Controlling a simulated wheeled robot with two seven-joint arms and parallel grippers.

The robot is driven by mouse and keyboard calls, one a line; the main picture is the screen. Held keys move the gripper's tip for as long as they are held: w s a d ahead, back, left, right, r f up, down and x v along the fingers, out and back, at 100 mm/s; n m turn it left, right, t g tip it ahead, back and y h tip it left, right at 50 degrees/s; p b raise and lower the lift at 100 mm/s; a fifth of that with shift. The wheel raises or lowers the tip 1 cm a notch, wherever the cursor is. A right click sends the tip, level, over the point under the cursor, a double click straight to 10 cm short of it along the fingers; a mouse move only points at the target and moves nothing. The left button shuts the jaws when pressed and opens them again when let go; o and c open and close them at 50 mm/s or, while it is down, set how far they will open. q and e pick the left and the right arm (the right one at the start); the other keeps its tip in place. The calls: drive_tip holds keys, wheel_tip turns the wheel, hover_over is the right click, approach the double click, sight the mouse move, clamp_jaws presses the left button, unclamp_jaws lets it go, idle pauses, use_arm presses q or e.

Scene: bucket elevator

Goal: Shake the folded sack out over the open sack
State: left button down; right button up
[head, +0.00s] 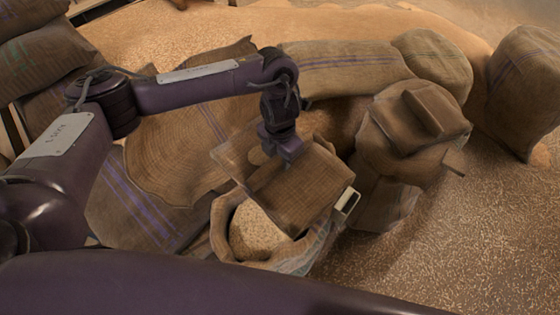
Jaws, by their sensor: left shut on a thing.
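The folded sack (305,193) is a flat brown woven piece, hanging tilted below my left gripper (287,155). The gripper is shut on its upper edge. The open sack (222,228) stands upright below it, with a rolled rim and pale grain (258,232) showing inside. The folded sack covers the right and far part of the open sack's mouth. I cannot tell if the two touch. My right gripper is not in view.
Filled sacks lie behind (345,68), and one stands at the far right (525,90). Another bulky sack (400,140) is close on the right. Flat empty sacks (150,200) lie to the left. Loose grain (440,240) covers the floor, clear of objects at the lower right.

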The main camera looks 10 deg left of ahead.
sight(281, 168)
use_arm(q)
drive_tip(key=shift+s+d+r, duration=0.1)
drive_tip(key=shift+s, duration=0.1)
drive_tip(key=shift+s+d+f, duration=0.1)
drive_tip(key=shift+s+f, duration=0.05)
drive_tip(key=shift+f, duration=2.15)
drive_tip(key=shift+w, duration=0.25)
drive_tip(key=shift+s+r, duration=0.1)
